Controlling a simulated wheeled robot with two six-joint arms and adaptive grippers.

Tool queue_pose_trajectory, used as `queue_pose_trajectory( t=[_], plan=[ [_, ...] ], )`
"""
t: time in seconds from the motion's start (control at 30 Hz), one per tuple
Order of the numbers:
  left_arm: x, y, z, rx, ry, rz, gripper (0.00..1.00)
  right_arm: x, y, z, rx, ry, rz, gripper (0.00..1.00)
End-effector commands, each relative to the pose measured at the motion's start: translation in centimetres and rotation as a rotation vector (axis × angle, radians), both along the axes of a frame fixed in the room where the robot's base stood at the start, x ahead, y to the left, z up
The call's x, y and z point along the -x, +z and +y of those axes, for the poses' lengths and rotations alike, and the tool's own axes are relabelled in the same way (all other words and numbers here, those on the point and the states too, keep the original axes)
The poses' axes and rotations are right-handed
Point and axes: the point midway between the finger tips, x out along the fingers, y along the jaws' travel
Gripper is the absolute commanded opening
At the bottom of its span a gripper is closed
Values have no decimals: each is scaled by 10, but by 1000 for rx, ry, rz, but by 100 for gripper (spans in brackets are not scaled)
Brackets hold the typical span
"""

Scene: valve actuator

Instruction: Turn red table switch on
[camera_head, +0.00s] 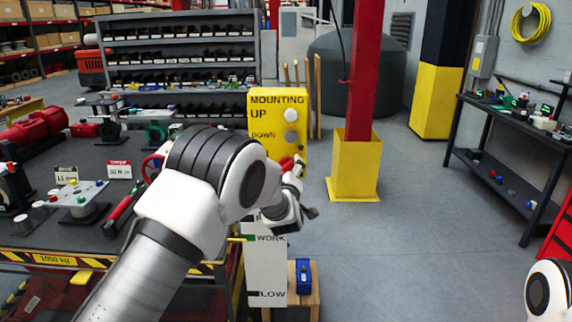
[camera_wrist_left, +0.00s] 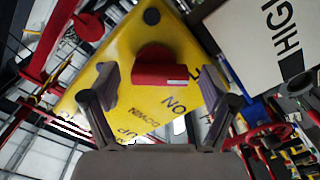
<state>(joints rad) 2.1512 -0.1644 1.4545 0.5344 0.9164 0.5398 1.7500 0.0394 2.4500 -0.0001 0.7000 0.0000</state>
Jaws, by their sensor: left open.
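The yellow panel (camera_head: 298,104) stands upright at the table's right end, marked MOUNTING, UP and DOWN, with round buttons. Its red switch (camera_head: 287,163) is low on the panel, partly hidden by my left arm. My left gripper (camera_wrist_left: 158,79) is open, with one finger on each side of the switch in that view. I cannot tell whether the fingers touch it. In the head view my left gripper (camera_head: 302,190) is in front of the panel's lower part.
A cluttered dark table (camera_head: 85,155) lies left, with a red-handled tool (camera_head: 120,207) and a small plate of knobs (camera_head: 78,195). A white board (camera_head: 266,270) marked WORK and LOW hangs below the panel, beside a blue object (camera_head: 303,277). A red post (camera_head: 365,70) stands behind.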

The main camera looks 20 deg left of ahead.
Motion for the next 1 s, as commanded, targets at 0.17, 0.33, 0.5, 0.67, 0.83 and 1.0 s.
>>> queue_pose_trajectory(
  t=[0.17,0.33,0.5,0.67,0.83,1.0],
  plan=[
    [-12,0,4,-1,1,1,85,0,5,0,0,-1,0,40],
    [-11,-1,4,-2,0,2,85,0,4,0,0,-1,0,40],
    [-11,-1,4,-1,1,3,29,0,4,0,0,-1,0,40],
    [-11,-1,4,-2,0,4,25,0,4,0,0,-1,0,40],
    [-11,-2,4,-13,0,7,25,0,3,0,0,-1,0,40],
    [-11,-3,4,-57,-1,20,25,0,-1,0,0,-1,0,40]
  ],
)
